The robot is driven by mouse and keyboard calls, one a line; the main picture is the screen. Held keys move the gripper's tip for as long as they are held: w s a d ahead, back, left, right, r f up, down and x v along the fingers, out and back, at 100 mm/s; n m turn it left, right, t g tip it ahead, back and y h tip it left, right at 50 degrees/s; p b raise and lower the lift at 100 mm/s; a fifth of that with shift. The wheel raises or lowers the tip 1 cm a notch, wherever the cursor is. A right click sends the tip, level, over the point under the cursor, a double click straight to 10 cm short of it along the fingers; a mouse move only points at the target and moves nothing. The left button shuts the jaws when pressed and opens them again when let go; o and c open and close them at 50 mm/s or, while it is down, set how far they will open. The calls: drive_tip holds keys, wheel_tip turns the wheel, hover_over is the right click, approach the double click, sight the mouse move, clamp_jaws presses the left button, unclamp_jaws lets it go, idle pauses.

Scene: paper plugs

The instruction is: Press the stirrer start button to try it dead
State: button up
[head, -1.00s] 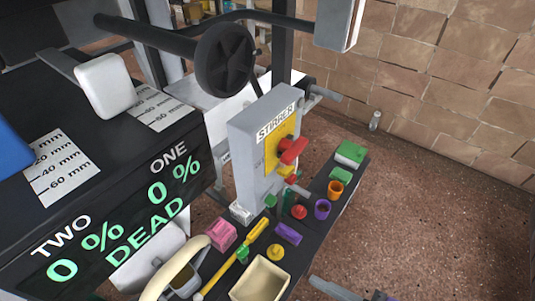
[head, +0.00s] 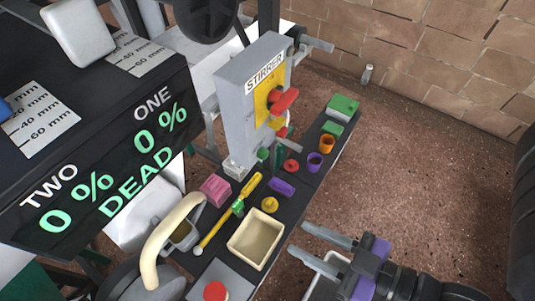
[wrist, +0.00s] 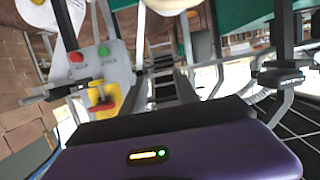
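In the wrist view the box face shows a green button (wrist: 103,51) beside a red button (wrist: 76,57), and the red handle (wrist: 103,98); the small lettering is unreadable. In the head view a green knob (head: 263,153) shows low on the box. My gripper (head: 300,238) is open and empty, right of the cream tray and well apart from the box.
The shelf carries a cream tray (head: 257,240), a yellow screwdriver-like tool (head: 228,210), a pink block (head: 215,190), a purple cup (head: 314,162) and an orange cup (head: 327,143). The dark display panel (head: 110,170) reads ONE 0 %, TWO 0 %, DEAD.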

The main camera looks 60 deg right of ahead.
clamp_jaws()
idle(1.9)
